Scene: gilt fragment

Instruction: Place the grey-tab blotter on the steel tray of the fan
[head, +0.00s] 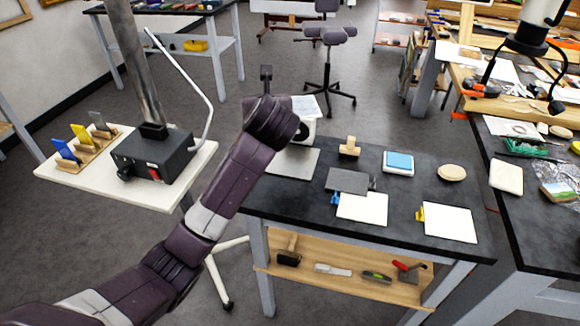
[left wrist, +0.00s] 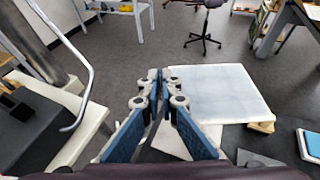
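My left gripper (left wrist: 160,80) is closed at the left edge of a pale square blotter (left wrist: 215,92). The tab is hidden between the blue fingers, so its colour does not show. The steel tray (head: 293,163) is a flat grey plate on the dark table in front of the fan. It lies below the blotter and partly shows under the fingers in the left wrist view (left wrist: 183,143).
Blue-tab (head: 362,208) and yellow-tab (head: 450,222) white blotters lie on the dark table. A dark plate (head: 347,181), wooden block (head: 350,147), blue-topped pad (head: 398,162) and round disc (head: 452,172) are nearby. A black box (head: 152,155) stands on a white table at left.

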